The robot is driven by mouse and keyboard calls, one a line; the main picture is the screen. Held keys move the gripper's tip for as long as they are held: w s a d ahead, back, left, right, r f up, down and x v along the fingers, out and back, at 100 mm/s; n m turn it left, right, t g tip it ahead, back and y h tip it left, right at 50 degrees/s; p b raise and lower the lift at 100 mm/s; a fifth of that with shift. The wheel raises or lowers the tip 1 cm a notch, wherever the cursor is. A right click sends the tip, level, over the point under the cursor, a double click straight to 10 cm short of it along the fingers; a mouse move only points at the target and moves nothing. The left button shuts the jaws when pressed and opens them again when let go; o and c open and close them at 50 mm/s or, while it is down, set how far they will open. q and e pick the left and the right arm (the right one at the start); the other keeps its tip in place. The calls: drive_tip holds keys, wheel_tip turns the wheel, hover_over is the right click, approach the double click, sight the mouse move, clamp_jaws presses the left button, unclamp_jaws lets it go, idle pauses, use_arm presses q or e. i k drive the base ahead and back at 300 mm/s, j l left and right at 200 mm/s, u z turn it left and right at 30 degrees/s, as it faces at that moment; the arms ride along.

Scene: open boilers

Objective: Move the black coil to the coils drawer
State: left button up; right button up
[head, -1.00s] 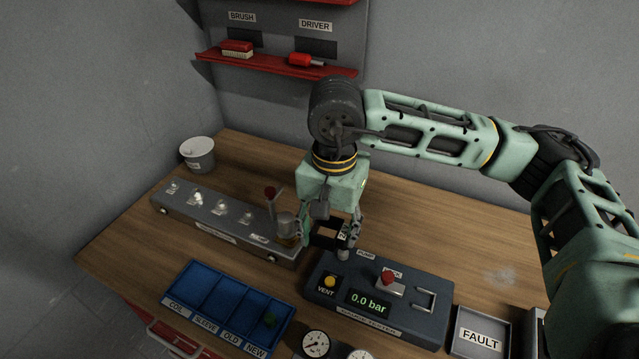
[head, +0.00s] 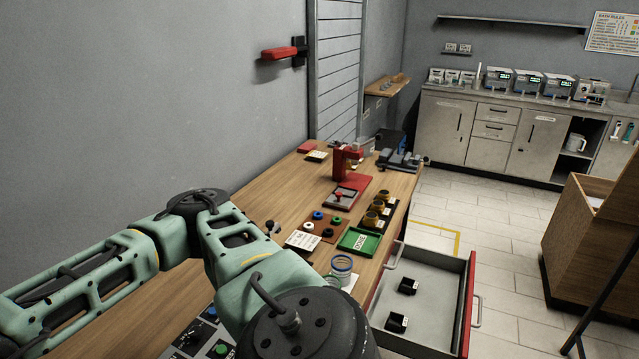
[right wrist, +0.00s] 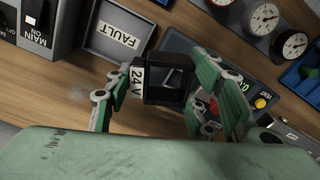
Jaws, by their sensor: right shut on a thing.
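The black coil (right wrist: 164,88) is a square black frame with a white 24 V label. In the right wrist view it sits between the fingers of my right gripper (right wrist: 158,82), which is shut on it above the wooden bench. An open drawer (head: 437,262) with a red front shows at the lower right of the head view. Two similar black coils, one nearer (head: 397,322) and one farther (head: 408,287), lie inside it. The drawer's own label does not show. My right gripper is outside the head view, and my left gripper is in no current view.
Below the held coil are a FAULT tray (right wrist: 121,32) and a tester box (right wrist: 180,47). Along the bench stand a green tray (head: 360,241), a red press (head: 347,165) and several yellow-black parts. The drawer has free floor around its coils. A wooden cabinet (head: 590,240) stands right.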

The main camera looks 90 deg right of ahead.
sight(431, 278)
drive_tip(key=k+l+z, duration=0.1)
drive_tip(key=z, duration=0.35)
drive_tip(key=l+z, duration=0.65)
drive_tip(key=z, duration=0.25)
drive_tip(key=l+z, duration=0.25)
drive_tip(key=z, duration=0.2)
drive_tip(key=i+l+z, duration=0.1)
drive_tip(key=l, duration=0.35)
drive_tip(key=i+l, duration=0.1)
drive_tip(key=l, duration=0.35)
drive_tip(key=i+l+z, duration=0.15)
drive_tip(key=l, duration=0.3)
